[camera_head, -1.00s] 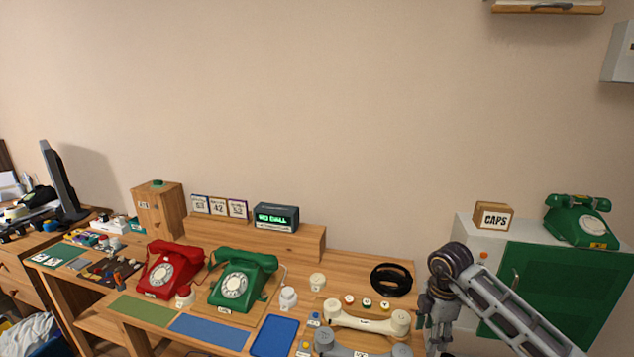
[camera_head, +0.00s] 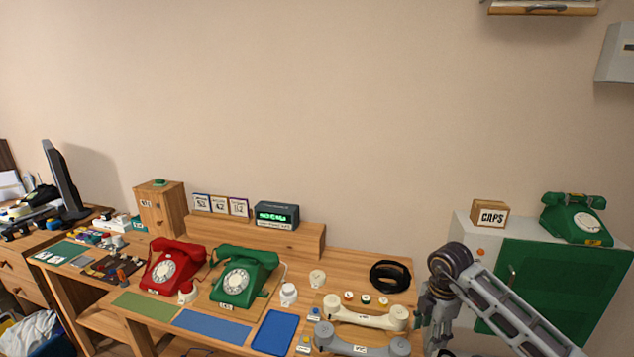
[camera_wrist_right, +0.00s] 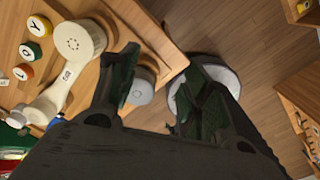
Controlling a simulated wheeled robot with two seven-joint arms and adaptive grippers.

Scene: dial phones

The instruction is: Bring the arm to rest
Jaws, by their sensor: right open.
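My right arm comes in from the lower right of the head view. Its right gripper (camera_head: 432,350) hangs down beside the right edge of the wooden desk (camera_head: 345,268), with its fingertips cut off or hard to see there. In the right wrist view the right gripper (camera_wrist_right: 160,85) is open, its two dark fingers apart with nothing held between them. A cream handset (camera_head: 365,314) lies on the desk left of the gripper; it also shows in the wrist view (camera_wrist_right: 65,75). A grey handset (camera_head: 360,342) lies nearer. My left gripper is not in view.
A red phone (camera_head: 170,268) and a green phone (camera_head: 243,275) stand on the desk. A black ring-shaped object (camera_head: 390,276) lies near its right edge. A white cabinet with a green door (camera_head: 560,285) stands right of my arm, carrying a CAPS box (camera_head: 489,214) and another green phone (camera_head: 576,218).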

